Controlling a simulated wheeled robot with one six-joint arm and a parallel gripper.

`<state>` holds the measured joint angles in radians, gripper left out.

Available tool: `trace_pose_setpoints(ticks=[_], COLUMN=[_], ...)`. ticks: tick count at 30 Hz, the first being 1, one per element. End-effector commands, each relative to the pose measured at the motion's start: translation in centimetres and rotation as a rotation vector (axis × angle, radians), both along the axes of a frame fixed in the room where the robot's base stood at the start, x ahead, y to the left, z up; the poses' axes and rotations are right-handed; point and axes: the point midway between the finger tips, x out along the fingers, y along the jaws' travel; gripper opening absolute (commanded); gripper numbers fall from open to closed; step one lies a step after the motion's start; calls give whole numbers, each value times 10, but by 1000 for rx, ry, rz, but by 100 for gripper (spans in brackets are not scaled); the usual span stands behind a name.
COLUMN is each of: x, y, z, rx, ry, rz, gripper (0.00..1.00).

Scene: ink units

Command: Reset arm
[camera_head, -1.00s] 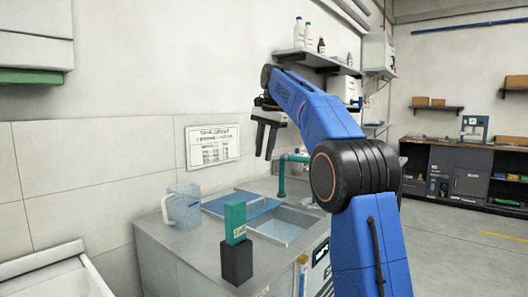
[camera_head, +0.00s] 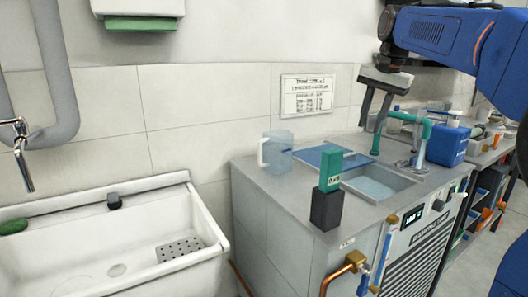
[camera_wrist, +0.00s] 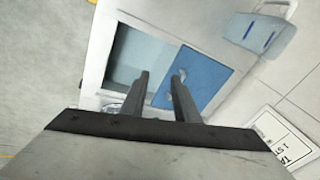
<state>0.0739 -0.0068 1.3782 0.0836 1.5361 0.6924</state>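My gripper (camera_head: 377,110) hangs from my blue arm in the upper right of the head view, above the counter near its sink. Its two dark fingers are apart with nothing between them. In the wrist view the open gripper (camera_wrist: 162,80) points down over the sink basin (camera_wrist: 138,60) and a blue panel (camera_wrist: 198,78). No object is held.
The grey counter (camera_head: 262,172) bears a translucent jug (camera_head: 277,150), a green box (camera_head: 330,172) in a black holder (camera_head: 326,210) and a green pipe (camera_head: 380,130). A white sink (camera_head: 90,235) stands at left. A blue container (camera_head: 447,145) is at right.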

Motion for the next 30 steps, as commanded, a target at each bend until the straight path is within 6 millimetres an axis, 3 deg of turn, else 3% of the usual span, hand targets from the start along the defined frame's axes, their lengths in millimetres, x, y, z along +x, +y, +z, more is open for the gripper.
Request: trace_pose_setpoints(ticks=[1, 14, 23, 30], x=[-17, -146, -235, -303], y=[2, 15, 20, 21], z=[-6, -86, -168, -245], rx=[-9, -111, -190, -255], ry=[-8, -84, -131, -167], rz=[26, 279, 459, 601], gripper=[28, 28, 28, 28])
